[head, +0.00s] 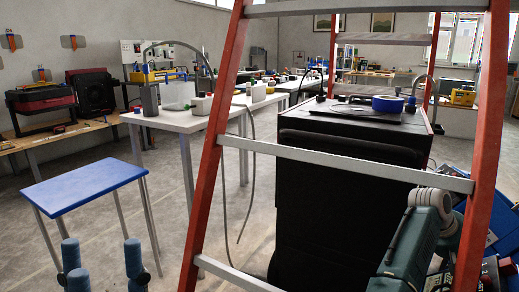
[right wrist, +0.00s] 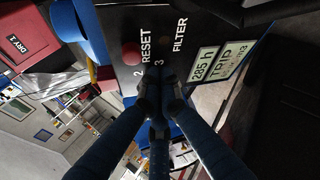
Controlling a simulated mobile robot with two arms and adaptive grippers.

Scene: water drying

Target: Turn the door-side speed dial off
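In the right wrist view, a black control panel (right wrist: 118,25) carries the words RESET and FILTER, the numbers 2 and 3 and a red button (right wrist: 132,53). The numbers sit around the tips of my right gripper (right wrist: 158,92). Its blue fingers converge there, and the dark tips hide the dial; contact cannot be told. In the head view, a tall black cabinet (head: 330,190) stands behind an orange ladder. My left gripper (head: 104,262) is at the lower left, its blue fingers apart and empty, far from the cabinet. The right gripper does not show there.
The ladder (head: 217,150) with grey rungs stands in front of the cabinet. A blue roll (head: 388,104) lies on the cabinet top. A blue-topped stool (head: 85,184) and a white table (head: 185,118) stand to the left. A display (right wrist: 212,65) reads 285 h and TRIP.

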